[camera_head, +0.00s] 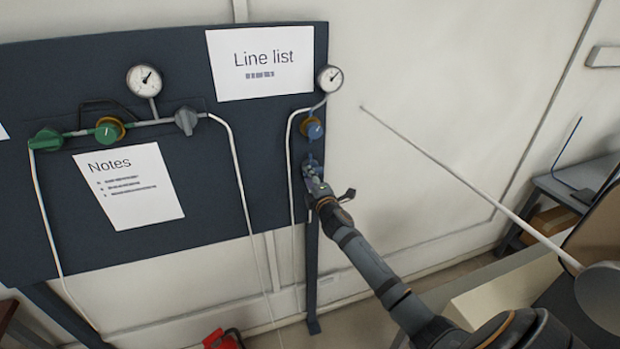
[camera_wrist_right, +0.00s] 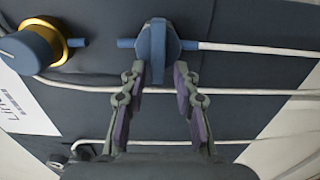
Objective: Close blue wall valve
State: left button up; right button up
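The blue wall valve (camera_wrist_right: 157,45) is on the dark panel, with a white tube leaving one side. Its flat handle points toward my right gripper (camera_wrist_right: 158,72) in the wrist view. The two fingers are apart, one on each side of the handle's end, with visible gaps. In the head view, the right gripper (camera_head: 314,180) reaches the panel's right edge and partly covers the valve (camera_head: 310,160). My left gripper is not in view.
A blue knob with a yellow collar (camera_head: 312,128) sits just above the valve, below a gauge (camera_head: 330,78). White tubes run down the panel (camera_head: 200,200). A green valve (camera_head: 46,140) and a grey valve (camera_head: 187,120) are further left.

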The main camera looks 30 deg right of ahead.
jog(key=shift+r, duration=0.1)
jog(key=v, duration=1.2)
dwell(0.4)
